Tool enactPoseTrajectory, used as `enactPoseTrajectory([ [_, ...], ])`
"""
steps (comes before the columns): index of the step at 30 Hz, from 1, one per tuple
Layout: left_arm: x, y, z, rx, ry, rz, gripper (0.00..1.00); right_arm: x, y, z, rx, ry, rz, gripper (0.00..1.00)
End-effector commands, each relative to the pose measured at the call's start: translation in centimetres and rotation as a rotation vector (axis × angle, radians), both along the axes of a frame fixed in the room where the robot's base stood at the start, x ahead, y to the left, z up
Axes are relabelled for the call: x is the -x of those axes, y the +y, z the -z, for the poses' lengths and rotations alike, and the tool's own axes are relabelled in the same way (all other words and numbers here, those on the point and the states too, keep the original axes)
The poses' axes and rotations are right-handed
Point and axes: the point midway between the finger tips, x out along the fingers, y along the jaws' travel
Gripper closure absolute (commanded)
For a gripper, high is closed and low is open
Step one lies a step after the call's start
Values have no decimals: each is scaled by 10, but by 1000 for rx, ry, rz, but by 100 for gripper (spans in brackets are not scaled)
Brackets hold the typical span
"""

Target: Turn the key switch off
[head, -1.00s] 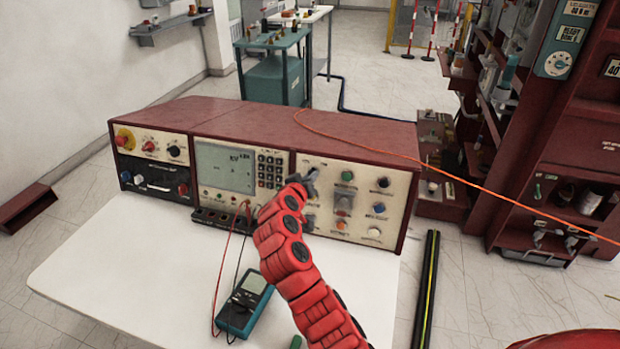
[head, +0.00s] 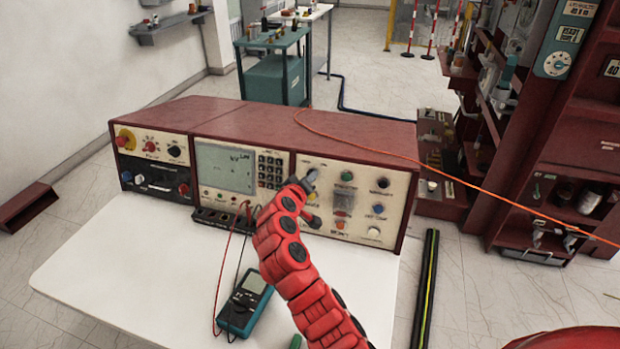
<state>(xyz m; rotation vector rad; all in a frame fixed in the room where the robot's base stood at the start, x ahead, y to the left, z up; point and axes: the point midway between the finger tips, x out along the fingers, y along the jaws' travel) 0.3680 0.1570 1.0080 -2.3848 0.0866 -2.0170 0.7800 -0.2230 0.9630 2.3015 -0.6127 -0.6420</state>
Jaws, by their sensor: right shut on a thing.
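The control panel (head: 344,203) is the cream right-hand face of a dark red console, with several knobs and buttons on it. My right gripper (head: 312,176) is at the upper left part of this panel, with its grey fingers against the panel face. It is shut on a small control there, which I take to be the key switch. The fingers and wrist hide this control, so its angle cannot be told. My left gripper is out of view.
A white table (head: 120,265) carries the console (head: 245,125). A teal multimeter (head: 245,303) lies in front, with red and black leads to the console. An orange cable (head: 440,172) runs right from the console top. A dark red cabinet (head: 575,140) stands at the right.

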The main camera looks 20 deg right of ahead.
Motion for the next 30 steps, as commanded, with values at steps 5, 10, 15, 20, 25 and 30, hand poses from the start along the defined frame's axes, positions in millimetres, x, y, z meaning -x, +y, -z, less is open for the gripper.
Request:
enactPoseTrajectory([
  [5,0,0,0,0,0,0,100,0,0,1,0,2,0,86],
  [10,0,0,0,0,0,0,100,0,0,0,-1,0,-1,61],
  [15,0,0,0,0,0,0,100,0,0,0,-1,0,-1,61],
  [20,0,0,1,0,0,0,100,2,2,0,-1,-1,0,61],
  [25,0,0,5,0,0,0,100,16,13,-5,2,-3,-4,61],
  [30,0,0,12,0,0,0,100,43,35,-14,0,-4,-6,61],
])
